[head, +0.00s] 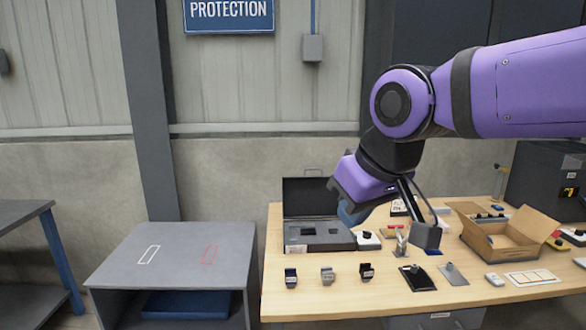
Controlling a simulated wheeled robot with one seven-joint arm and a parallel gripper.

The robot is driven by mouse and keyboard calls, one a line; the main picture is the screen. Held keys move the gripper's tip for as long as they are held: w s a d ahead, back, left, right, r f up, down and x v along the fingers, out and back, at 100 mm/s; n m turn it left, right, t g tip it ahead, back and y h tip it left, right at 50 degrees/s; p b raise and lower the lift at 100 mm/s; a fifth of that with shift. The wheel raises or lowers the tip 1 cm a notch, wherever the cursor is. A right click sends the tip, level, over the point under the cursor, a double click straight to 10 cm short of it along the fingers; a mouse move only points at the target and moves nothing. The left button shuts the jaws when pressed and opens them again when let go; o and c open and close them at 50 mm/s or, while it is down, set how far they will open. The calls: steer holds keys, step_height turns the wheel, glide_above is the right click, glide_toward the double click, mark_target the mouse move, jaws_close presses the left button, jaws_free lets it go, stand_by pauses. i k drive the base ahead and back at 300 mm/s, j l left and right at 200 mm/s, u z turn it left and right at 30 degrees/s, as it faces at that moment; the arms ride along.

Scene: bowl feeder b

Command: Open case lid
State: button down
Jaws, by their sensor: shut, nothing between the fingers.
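The dark case stands at the back left of the wooden table. Its lid (306,192) is raised, standing about upright behind the base, with a handle at its top edge. The base (318,237) lies flat and holds a grey insert with cut-outs. My gripper (352,214) is above the right side of the case, in front of the lid's right edge. It is shut and holds nothing. My wrist hides part of the case's right side, and I cannot tell whether the gripper touches the case.
Several small devices (327,276) stand along the table's front. A white device with a black knob (368,240) is right of the case. An open cardboard box (497,240) stands at the right. A grey stand (178,255) is left of the table.

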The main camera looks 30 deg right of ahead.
mark_target(304, 197)
steer(key=i+j+z, duration=0.25)
steer(key=i+j, duration=0.2)
steer(key=j, duration=0.2)
steer(key=i+j+z, duration=0.15)
steer(key=j, duration=0.25)
steer(key=i+j+z, duration=0.1)
steer(key=j, duration=0.25)
steer(key=i+j+z, duration=0.15)
steer(key=j, duration=0.25)
steer(key=i+j+z, duration=0.1)
steer(key=i+j, duration=0.15)
steer(key=j, duration=0.2)
